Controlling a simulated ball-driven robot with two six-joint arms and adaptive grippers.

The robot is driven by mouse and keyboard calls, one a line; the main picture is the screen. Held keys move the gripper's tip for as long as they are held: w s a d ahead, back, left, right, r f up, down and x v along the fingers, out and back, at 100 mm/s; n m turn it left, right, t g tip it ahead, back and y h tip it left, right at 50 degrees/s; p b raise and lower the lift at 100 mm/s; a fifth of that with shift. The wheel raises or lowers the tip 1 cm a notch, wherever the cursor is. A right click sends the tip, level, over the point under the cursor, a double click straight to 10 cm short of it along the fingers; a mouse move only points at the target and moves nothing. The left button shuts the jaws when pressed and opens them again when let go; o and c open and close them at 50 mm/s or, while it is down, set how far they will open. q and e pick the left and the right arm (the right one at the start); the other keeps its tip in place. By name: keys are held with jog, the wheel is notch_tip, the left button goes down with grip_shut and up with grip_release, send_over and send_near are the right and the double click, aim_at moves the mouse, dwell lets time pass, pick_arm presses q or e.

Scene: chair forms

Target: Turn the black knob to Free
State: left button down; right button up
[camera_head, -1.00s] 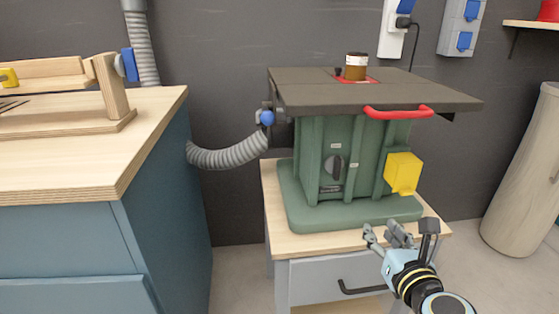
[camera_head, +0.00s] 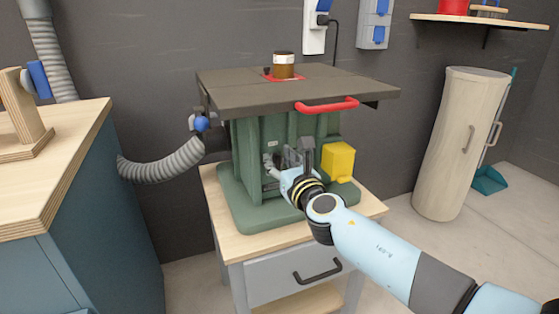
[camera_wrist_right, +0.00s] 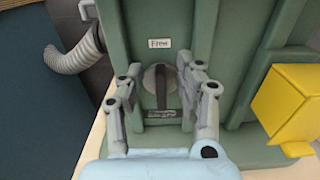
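The round black knob (camera_wrist_right: 149,80) sits on the front of the green machine body, with its grip bar upright in the right wrist view. A white label reading Free (camera_wrist_right: 160,43) is above it, and a second label (camera_wrist_right: 162,114), too small to read, is below it. My right gripper (camera_wrist_right: 158,74) is open, with one finger on each side of the knob; I cannot tell whether they touch it. My left gripper is not in view.
A yellow box (camera_head: 338,161) sticks out right of the knob. A red handle (camera_head: 327,105) runs along the edge of the dark tabletop (camera_head: 240,97) above. A grey hose (camera_head: 160,170) is at the left. The stand (camera_head: 295,275) has a drawer below.

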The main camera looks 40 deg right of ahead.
grip_shut()
